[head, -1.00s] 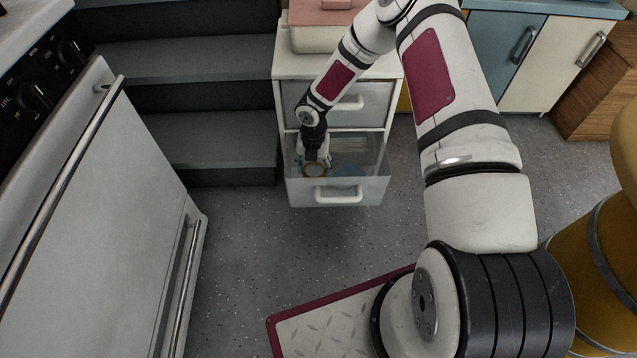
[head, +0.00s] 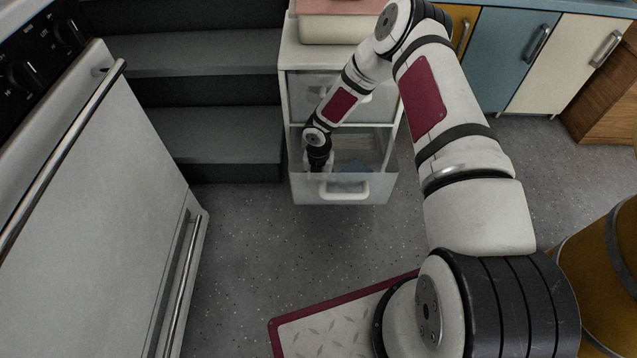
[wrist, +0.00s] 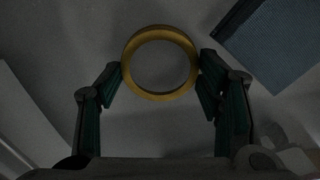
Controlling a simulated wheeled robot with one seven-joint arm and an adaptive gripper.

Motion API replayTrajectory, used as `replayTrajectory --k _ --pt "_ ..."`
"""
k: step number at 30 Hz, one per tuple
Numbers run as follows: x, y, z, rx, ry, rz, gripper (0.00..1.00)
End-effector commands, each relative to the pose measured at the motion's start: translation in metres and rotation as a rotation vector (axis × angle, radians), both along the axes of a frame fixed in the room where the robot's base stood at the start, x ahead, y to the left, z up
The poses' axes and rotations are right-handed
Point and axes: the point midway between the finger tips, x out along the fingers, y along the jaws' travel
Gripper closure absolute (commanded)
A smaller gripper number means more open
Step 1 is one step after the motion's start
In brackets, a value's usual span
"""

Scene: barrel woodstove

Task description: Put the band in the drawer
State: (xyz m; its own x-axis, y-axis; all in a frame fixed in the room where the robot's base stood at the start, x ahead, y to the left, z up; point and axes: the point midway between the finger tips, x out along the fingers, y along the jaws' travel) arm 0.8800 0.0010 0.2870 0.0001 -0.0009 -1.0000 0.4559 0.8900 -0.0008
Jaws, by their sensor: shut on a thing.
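The band (wrist: 160,95) is a yellow ring, seen in the wrist view between the two fingers of my gripper (wrist: 160,78). The fingers touch its left and right sides, and the gripper is shut on it. In the head view my gripper (head: 318,165) reaches down inside the open lower drawer (head: 345,188) of a white cabinet. The drawer front hides the band and the fingertips there. In the wrist view the grey drawer floor (wrist: 165,125) lies below the band; I cannot tell whether they touch.
A blue flat thing (head: 352,172) lies in the drawer; it also shows at the upper right of the wrist view (wrist: 275,40). Dark steps (head: 215,135) stand left of the cabinet. A white oven (head: 90,200) is at the left. Floor before the drawer is clear.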

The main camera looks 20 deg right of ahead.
Motion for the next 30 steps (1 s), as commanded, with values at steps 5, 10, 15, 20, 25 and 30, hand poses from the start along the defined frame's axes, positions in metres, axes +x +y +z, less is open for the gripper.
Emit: replayTrajectory --k 5,10,15,20,25,30 --pt "0.0 0.0 -0.003 0.0 0.0 0.0 0.31" --pt "0.0 0.0 -0.003 0.0 0.0 0.0 0.31" --pt "0.0 0.0 -0.001 0.0 0.0 0.0 0.31" --pt "0.001 0.0 0.016 0.0 -0.001 0.001 0.31" --pt "0.001 0.0 0.052 -0.001 -0.002 0.001 0.31" --pt "0.0 0.0 0.086 -0.001 -0.002 0.001 0.31"
